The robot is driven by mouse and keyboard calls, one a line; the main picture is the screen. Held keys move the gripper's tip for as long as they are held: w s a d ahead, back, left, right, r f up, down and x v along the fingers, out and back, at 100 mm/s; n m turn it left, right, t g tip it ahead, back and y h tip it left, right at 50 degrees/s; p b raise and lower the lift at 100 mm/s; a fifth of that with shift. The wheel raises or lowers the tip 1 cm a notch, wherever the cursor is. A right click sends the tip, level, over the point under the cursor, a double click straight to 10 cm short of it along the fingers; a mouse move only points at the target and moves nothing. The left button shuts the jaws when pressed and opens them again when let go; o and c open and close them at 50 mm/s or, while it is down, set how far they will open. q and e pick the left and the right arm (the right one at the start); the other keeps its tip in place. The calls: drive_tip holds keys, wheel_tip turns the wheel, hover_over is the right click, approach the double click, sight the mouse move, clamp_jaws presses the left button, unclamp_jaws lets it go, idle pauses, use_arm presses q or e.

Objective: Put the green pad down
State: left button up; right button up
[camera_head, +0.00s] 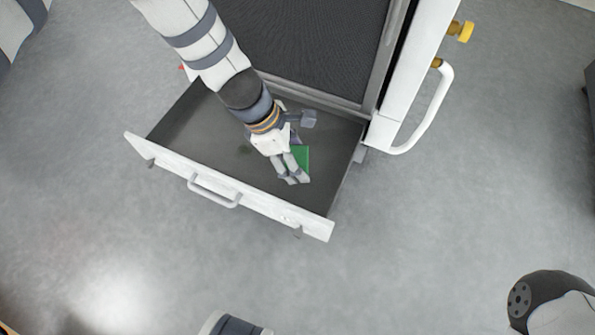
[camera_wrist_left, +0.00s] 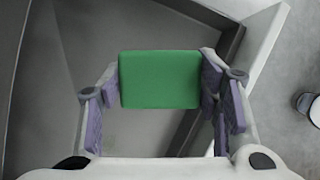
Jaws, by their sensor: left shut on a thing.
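The green pad (camera_wrist_left: 160,80) is a flat green block held between the fingers of my left gripper (camera_wrist_left: 162,95) in the left wrist view. In the head view the green pad (camera_head: 302,157) shows partly behind my left gripper (camera_head: 292,178), which hides some of it. The gripper is shut on the pad, over the inside of the open drawer (camera_head: 200,140), towards its right end. I cannot tell whether the pad touches the drawer floor. My right gripper is not in view.
The drawer has a white front with a handle (camera_head: 214,192) and is pulled out from the machine. A white door (camera_head: 412,70) with a curved handle stands open at the right. The left part of the drawer is empty. The grey floor around is clear.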

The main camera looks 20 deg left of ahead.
sight(302, 186)
use_arm(q)
wheel_tip(302, 186, down, 10)
drive_tip(key=b, duration=0.4)
drive_tip(key=shift+s+d+r, duration=0.1)
drive_tip(key=shift+r, duration=0.3)
drive_tip(key=o, duration=0.8)
drive_tip(key=shift+f, duration=0.2)
drive_tip(key=shift+o, duration=0.2)
drive_tip(key=shift+r, duration=0.15)
drive_tip(key=p+v, duration=0.5)
drive_tip(key=v, duration=0.7)
